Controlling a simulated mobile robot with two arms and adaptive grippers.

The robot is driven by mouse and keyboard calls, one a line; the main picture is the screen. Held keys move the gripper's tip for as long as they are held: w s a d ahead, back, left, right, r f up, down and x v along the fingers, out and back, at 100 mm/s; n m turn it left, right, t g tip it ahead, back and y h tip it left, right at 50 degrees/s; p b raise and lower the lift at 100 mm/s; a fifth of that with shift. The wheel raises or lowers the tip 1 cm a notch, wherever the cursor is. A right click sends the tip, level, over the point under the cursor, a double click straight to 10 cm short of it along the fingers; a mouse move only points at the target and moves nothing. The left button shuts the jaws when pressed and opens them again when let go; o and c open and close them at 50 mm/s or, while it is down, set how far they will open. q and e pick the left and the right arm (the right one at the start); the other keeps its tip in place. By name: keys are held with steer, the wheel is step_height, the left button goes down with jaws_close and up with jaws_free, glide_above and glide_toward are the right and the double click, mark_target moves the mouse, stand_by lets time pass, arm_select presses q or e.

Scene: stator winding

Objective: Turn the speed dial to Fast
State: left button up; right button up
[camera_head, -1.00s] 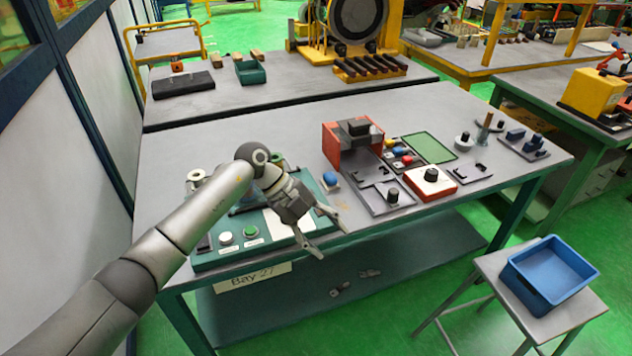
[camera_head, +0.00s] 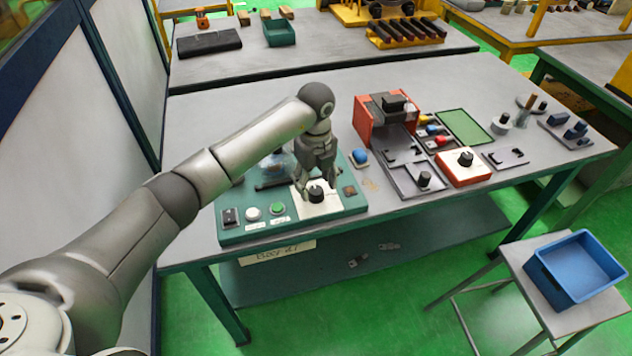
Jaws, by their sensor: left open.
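The speed dial (camera_head: 316,194) is a black knob on a white plate (camera_head: 318,209) at the right of the green control panel (camera_head: 236,234). The panel also has a black switch, a white button and a green button. My left gripper (camera_head: 319,189) is open and points down at the dial. Its fingers appear to be at either side of the knob; I cannot tell whether they touch it. The dial's markings are too small to read, and part of the plate is hidden behind the gripper. My right gripper is not in view.
A blue knob (camera_head: 360,156) stands right of the panel. Further right are an orange-red fixture (camera_head: 362,119), a red box with a black knob (camera_head: 463,167) and a green mat (camera_head: 465,127). A blue bin (camera_head: 572,292) sits on a stool. The table's front edge is close to the panel.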

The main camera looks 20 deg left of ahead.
arm_select(q)
steer(key=shift+f, duration=0.8)
steer(key=c, duration=1)
steer(key=shift+c, duration=0.2)
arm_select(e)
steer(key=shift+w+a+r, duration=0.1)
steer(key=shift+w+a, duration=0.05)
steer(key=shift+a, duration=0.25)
